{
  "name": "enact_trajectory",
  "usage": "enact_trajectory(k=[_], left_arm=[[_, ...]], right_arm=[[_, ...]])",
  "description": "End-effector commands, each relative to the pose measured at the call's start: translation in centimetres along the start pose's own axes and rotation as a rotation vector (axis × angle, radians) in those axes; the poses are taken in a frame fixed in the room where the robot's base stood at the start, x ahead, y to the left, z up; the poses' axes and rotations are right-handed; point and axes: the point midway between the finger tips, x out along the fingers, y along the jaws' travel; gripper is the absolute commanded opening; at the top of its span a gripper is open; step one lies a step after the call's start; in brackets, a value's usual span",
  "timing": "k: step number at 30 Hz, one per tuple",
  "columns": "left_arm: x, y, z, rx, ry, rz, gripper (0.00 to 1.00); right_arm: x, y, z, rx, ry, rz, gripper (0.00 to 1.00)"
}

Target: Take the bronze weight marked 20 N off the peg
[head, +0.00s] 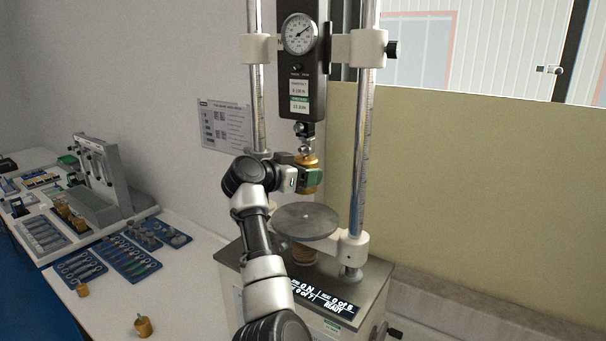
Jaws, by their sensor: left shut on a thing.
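A bronze weight (309,160) is just under the metal fitting (304,138) below the force gauge, in the upper middle of the head view. My left gripper (308,179) is shut on this weight, with its green-edged fingers covering the weight's middle. The weight looks upright, above and apart from the round grey plate (306,220). Its marking is too small to read, and I cannot tell whether it touches the fitting. No separate peg can be made out. My right gripper is not in view.
Two chrome columns (361,150) flank the gauge (299,35). The tester's base has a lit display (322,300). On the white table at left are loose bronze weights (144,326), blue trays of tools (128,258) and a grey instrument (105,175).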

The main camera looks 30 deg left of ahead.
Motion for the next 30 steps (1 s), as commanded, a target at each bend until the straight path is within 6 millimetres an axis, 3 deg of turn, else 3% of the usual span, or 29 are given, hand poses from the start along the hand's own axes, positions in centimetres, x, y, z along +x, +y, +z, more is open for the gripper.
enact_trajectory(k=[1,8,30], left_arm=[[0.02,0.01,0.11,-0.001,-0.002,0.001,0.44],[0.02,0.01,0.11,-0.001,-0.002,0.001,0.09],[-0.17,-0.02,-0.73,0.001,0.002,-0.002,0.09]], right_arm=[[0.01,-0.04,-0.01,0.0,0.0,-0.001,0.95],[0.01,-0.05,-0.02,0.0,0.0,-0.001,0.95],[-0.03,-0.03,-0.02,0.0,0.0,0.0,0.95]])
